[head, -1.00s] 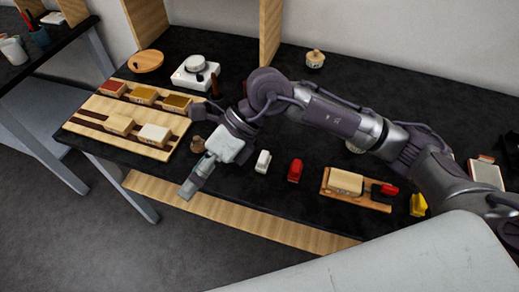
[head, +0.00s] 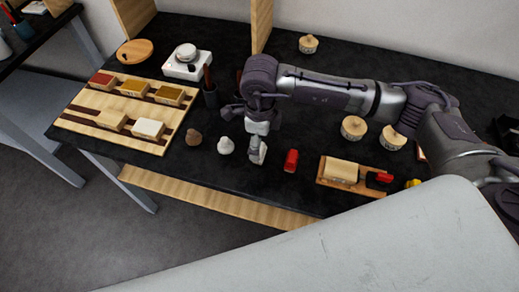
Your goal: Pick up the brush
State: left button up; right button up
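A dark cup (head: 210,97) stands behind the row of small items, with a reddish-brown stick (head: 207,74) upright in it. The stick looks like a brush handle; its tip is hidden in the cup, so I cannot be sure. My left gripper is out of view.
A striped wooden board (head: 75,124) with several colored blocks lies at the left. A small brown lump (head: 194,137) sits beside the white one. A wooden tray (head: 330,182) with a cream block lies at the right. A wooden upright (head: 262,30) stands behind my arm.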

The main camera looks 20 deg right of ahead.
jog(key=shift+f+p, duration=0.35)
jog(key=shift+f, duration=0.05)
jog(key=f, duration=0.1)
jog(key=f+p, duration=0.1)
jog(key=f, duration=0.1)
jog(key=shift+w+f, duration=0.2)
jog(key=shift+f, duration=0.5)
jog(key=shift+c, duration=0.3)
jog(key=c, duration=1.2)
jog(key=shift+r, duration=0.15)
